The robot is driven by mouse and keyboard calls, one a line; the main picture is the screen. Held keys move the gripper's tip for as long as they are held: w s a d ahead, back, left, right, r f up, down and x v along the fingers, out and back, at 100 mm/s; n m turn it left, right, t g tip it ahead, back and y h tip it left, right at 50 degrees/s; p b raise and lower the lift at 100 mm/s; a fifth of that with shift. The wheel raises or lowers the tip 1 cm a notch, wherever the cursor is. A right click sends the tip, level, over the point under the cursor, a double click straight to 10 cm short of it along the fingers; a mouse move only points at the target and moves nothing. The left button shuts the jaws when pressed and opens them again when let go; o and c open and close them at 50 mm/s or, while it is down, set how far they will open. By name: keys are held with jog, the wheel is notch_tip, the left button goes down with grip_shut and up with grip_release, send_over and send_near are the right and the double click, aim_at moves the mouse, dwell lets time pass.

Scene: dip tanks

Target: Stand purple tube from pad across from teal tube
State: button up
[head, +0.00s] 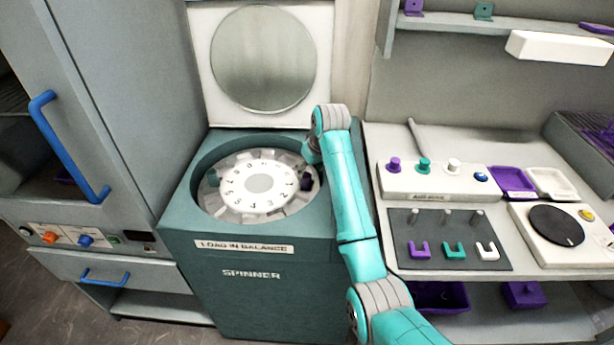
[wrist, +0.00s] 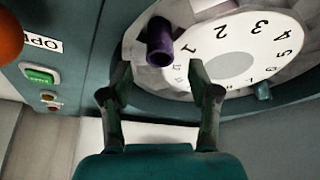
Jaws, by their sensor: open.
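The purple tube (wrist: 160,45) stands in the spinner's rotor, at its edge near the numeral 1 in the wrist view. In the head view it is a dark purple shape (head: 306,183) at the rotor's right side. The teal tube (head: 213,178) sits at the rotor's left side, roughly across the numbered disc from the purple one; it also shows small in the wrist view (wrist: 263,92). My gripper (wrist: 161,85) is open and empty, its fingers apart from the purple tube. In the head view my arm hides part of the rotor's right rim.
The spinner's round lid (head: 263,60) stands raised behind the rotor. To the right, a bench holds a grey pad (head: 437,262) with pegs and coloured clips, a purple tray (head: 513,182) and a dark round plate (head: 556,226). A cabinet with a blue handle (head: 68,147) stands left.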

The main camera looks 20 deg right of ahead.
jog(key=v, duration=0.6)
jog(key=shift+s+r, duration=0.1)
dwell(0.3)
